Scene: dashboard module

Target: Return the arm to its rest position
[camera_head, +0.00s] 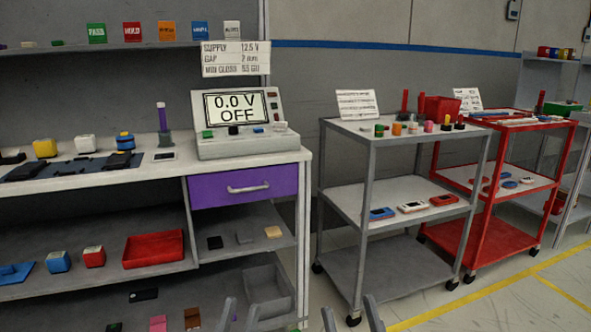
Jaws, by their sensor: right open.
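My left gripper (241,308) shows only as two grey fingertips at the bottom edge, in front of the workbench's lower shelf. Its tips stand apart with nothing seen between them. My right gripper (350,310) shows as two fingertips at the bottom edge, right of the left one, in front of the grey cart's foot. It is open and looks empty. The rest of both grippers and both arms is out of view below the picture.
The workbench (240,160) at left carries a power supply reading 0.0 V OFF (238,112) and has a closed purple drawer (222,193). A grey cart (345,135) and a red cart (530,118) stand at right. Floor (540,290) is clear at lower right.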

